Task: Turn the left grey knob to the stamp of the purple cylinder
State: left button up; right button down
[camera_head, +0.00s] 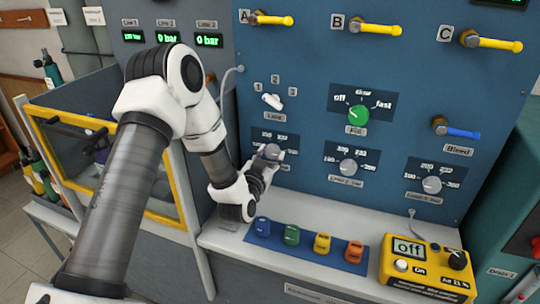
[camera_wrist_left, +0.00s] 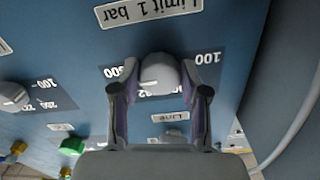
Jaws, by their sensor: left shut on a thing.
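The left grey knob (camera_head: 271,151), on the panel's "Limit 1 bar" scale, sits between the fingers of my left gripper (camera_head: 262,162). In the left wrist view, which is upside down, the knob (camera_wrist_left: 158,74) has a finger of my gripper (camera_wrist_left: 160,80) on each side. A white mark on the knob points to the picture's left, the side of the 300 label. Part of the scale is hidden by the fingers. My right gripper is out of view.
Two more grey knobs (camera_head: 348,167) (camera_head: 432,184) and a green selector (camera_head: 357,115) are on the panel. Yellow valve handles (camera_head: 376,28) are above. The yellow-framed case (camera_head: 160,214) stands at left.

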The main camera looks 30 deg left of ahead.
pick_arm(q)
jog(key=shift+w+r, duration=0.1)
jog(key=shift+r, duration=0.1)
jog(key=o, duration=0.9)
jog(key=shift+c, duration=0.2)
jog(key=shift+o, duration=1.4)
jog(key=shift+f, duration=0.15)
jog(key=v, duration=1.2)
jog(key=shift+f, duration=0.1)
